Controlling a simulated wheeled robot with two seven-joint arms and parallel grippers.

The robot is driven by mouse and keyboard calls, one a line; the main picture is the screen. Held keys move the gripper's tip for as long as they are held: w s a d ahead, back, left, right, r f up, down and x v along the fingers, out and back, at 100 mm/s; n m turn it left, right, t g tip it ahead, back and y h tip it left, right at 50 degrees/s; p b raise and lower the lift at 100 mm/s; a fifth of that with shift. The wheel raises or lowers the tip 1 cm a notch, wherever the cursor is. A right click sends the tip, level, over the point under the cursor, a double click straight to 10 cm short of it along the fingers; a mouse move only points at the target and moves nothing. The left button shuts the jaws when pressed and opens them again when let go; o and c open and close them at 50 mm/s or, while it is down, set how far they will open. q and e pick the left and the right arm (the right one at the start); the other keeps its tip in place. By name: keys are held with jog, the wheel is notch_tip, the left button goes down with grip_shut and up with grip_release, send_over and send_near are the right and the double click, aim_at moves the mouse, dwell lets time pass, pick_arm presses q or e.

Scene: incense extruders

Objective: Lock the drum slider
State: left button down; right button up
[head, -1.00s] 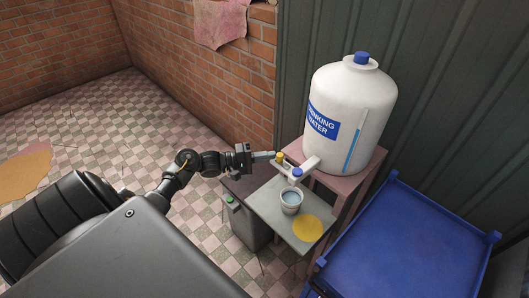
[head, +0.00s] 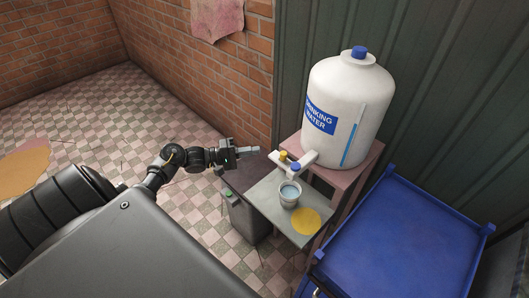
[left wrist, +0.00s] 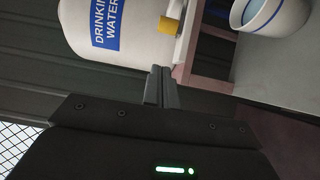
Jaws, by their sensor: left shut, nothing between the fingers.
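The white drinking-water drum (head: 345,110) stands upright on a pinkish stand, with a blue cap on top. A white tap fitting (head: 301,162) sticks out from its base, with a yellow piece (head: 284,155) and a blue piece (head: 296,167) on it. My left gripper (head: 257,150) is shut and empty, to the left of the yellow piece with a gap between them. In the left wrist view the shut fingers (left wrist: 161,77) point toward the drum (left wrist: 120,30) and the yellow piece (left wrist: 168,25). I cannot tell which piece is the slider, nor whether it is locked.
A cup of water (head: 290,194) stands below the tap on a small grey table (head: 262,205), beside a yellow round patch (head: 306,221). The pinkish stand (head: 370,160) bears the drum. A blue cart (head: 400,235) stands at right. A grey bin (head: 245,222) stands below the table's left side.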

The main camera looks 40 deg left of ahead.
pick_arm(q)
jog(key=b+v, duration=0.1)
jog(key=v, duration=0.6)
jog(key=shift+d+r, duration=0.1)
dwell(0.4)
